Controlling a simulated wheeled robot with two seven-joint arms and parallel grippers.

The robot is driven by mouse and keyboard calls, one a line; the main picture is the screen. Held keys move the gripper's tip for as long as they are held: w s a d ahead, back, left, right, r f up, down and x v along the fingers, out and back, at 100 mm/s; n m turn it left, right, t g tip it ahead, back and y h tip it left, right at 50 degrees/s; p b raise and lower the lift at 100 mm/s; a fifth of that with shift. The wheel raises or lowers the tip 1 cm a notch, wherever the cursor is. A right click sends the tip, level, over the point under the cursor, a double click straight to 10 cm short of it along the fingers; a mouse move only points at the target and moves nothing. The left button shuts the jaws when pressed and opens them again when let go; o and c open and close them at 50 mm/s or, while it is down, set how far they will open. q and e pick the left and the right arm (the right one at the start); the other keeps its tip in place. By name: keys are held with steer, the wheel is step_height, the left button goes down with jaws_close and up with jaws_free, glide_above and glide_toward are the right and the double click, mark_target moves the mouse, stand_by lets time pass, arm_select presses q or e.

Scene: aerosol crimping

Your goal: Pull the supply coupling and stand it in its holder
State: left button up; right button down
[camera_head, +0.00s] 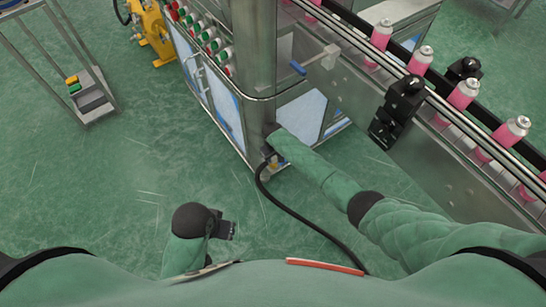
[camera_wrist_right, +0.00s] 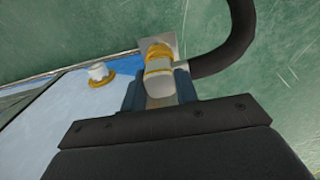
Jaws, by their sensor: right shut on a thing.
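The supply coupling (camera_wrist_right: 160,78) is pale with a brass-coloured collar, and it sits between the two fingers of my right gripper (camera_wrist_right: 158,90), which is shut on it. A grey plate (camera_wrist_right: 172,44) lies right behind the coupling; I cannot tell whether the coupling is seated there. In the head view my right gripper (camera_head: 268,150) is at the machine's lower front corner, small and partly hidden by my arm. My left gripper (camera_head: 224,230) hangs low over the floor, away from the machine; its jaws are too small to read. I cannot identify the holder for certain.
A black hose (camera_head: 302,216) runs from the machine corner across the floor. A white fitting with a brass ring (camera_wrist_right: 98,74) sits on the blue panel. A conveyor (camera_head: 448,160) with pink cans (camera_head: 463,92) stands right. A cart (camera_head: 92,98) stands left.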

arm_select(q)
steer(key=shift+f, duration=0.2)
arm_select(e)
steer(key=shift+f, duration=0.45)
arm_select(q)
steer(key=shift+r, duration=0.3)
stand_by(1.3)
stand_by(0.5)
arm_select(e)
steer(key=c, duration=1)
jaws_free()
steer(key=shift+f, duration=0.1)
steer(key=shift+r, duration=0.3)
arm_select(q)
steer(key=shift+s+a+r, duration=0.3)
steer(key=shift+s+a, duration=0.1)
steer(key=shift+a, duration=0.35)
arm_select(e)
steer(key=shift+r, duration=3.6)
